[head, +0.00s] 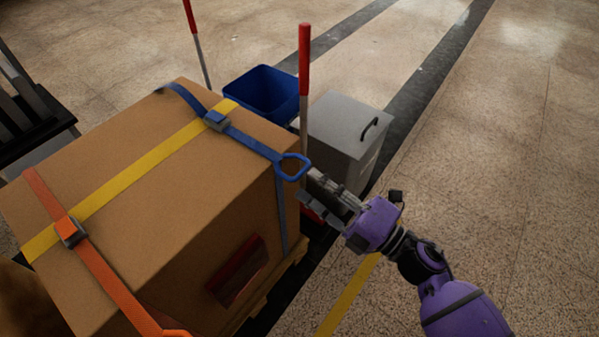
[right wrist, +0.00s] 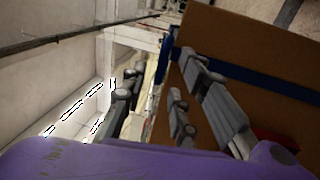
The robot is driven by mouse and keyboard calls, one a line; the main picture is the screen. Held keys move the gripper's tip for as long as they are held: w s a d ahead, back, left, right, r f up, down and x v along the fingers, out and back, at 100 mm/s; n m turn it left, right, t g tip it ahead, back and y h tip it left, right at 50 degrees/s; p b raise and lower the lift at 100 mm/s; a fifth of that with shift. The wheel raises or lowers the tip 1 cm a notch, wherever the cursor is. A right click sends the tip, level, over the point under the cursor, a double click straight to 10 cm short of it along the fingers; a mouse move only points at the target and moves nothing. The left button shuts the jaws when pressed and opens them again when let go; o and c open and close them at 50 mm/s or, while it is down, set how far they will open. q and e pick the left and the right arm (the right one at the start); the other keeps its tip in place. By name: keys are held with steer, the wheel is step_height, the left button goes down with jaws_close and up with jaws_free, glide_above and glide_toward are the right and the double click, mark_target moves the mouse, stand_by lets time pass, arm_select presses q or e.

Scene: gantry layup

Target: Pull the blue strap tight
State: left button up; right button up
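The blue strap (head: 250,143) runs over the top of a large brown cardboard box (head: 150,210) and through a grey and blue buckle (head: 216,121). Its free end has a blue loop handle (head: 293,167) at the box's right top edge, and a blue length hangs down the side below. My right gripper (head: 312,186) is just right of the loop, with its fingers pointing at it. In the right wrist view its fingers (right wrist: 160,95) stand apart, with blue strap material (right wrist: 165,52) beyond them. I cannot tell whether they touch the loop. My left gripper is out of view.
An orange strap (head: 105,273) and a yellow band (head: 145,165) also cross the box. Red-topped posts (head: 304,60), a blue bin (head: 262,92) and a grey lidded bin (head: 345,125) stand behind it. The floor to the right is clear.

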mark_target(301, 171)
steer(key=shift+x, duration=2.3)
steer(key=shift+d, duration=0.1)
steer(key=shift+c, duration=0.6)
jaws_close()
